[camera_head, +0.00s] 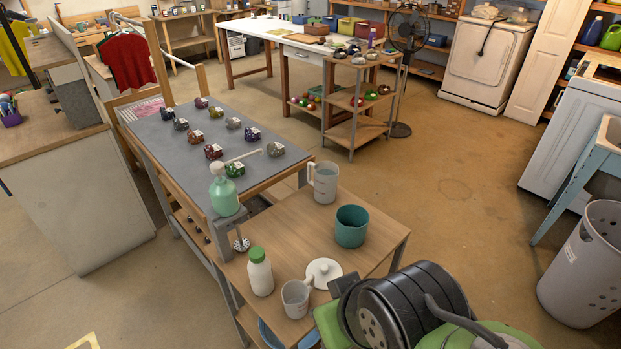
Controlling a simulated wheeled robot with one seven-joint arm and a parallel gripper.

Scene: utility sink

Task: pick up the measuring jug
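A tall pale grey jug (325,184) with a handle on its left side stands upright at the back of the small wooden table (272,235). A second, smaller pale jug or handled pot (295,299) stands near the table's front edge. Which of the two is the measuring jug I cannot tell for sure; the tall one looks most like it. A teal cup (351,227) stands just in front and right of the tall jug, apart from it.
A white bottle with green cap (260,272), a white lidded dish (324,272) and a green pump bottle (223,190) are nearby. Open floor (470,200) lies to the right.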

